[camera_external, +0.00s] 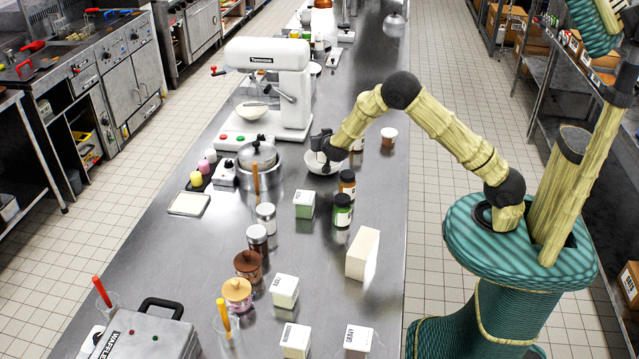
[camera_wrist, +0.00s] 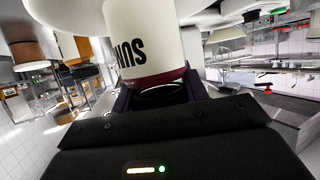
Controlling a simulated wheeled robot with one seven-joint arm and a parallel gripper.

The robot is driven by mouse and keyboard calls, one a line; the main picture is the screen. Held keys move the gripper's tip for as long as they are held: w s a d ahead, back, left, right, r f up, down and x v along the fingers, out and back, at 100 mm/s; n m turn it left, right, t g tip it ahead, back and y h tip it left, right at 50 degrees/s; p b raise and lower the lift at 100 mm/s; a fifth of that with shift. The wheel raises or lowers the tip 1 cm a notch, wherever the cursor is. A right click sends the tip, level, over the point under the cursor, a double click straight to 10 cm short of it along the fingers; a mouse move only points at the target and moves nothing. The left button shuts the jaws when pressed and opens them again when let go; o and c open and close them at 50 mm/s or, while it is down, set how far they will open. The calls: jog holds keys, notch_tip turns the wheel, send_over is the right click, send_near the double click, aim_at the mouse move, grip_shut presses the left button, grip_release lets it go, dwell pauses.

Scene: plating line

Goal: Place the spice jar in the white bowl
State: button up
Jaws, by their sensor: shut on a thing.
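My gripper (camera_external: 323,146) is low over the counter, just above the white bowl (camera_external: 318,167), and hides part of it. In the wrist view my gripper (camera_wrist: 160,95) is shut on a spice jar (camera_wrist: 150,42), with a white label, dark partly readable letters and a dark red band near the jaws. The outside view does not show the jar clearly, so I cannot tell whether it touches the bowl.
A steel pot (camera_external: 258,163) stands left of the bowl, with a white mixer (camera_external: 268,85) behind. An orange-brown jar (camera_external: 347,183) and a green jar (camera_external: 342,211) stand close in front. The counter's right strip (camera_external: 385,230) is mostly clear.

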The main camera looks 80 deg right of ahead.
notch_tip(320, 180, down, 2)
jog(key=shift+f, duration=0.25)
jog(key=shift+w+f, duration=0.1)
jog(key=shift+f, duration=0.3)
jog(key=shift+a+r, duration=0.1)
jog(key=o, duration=1.1)
jog(key=shift+f, duration=0.2)
jog(key=shift+o, duration=0.2)
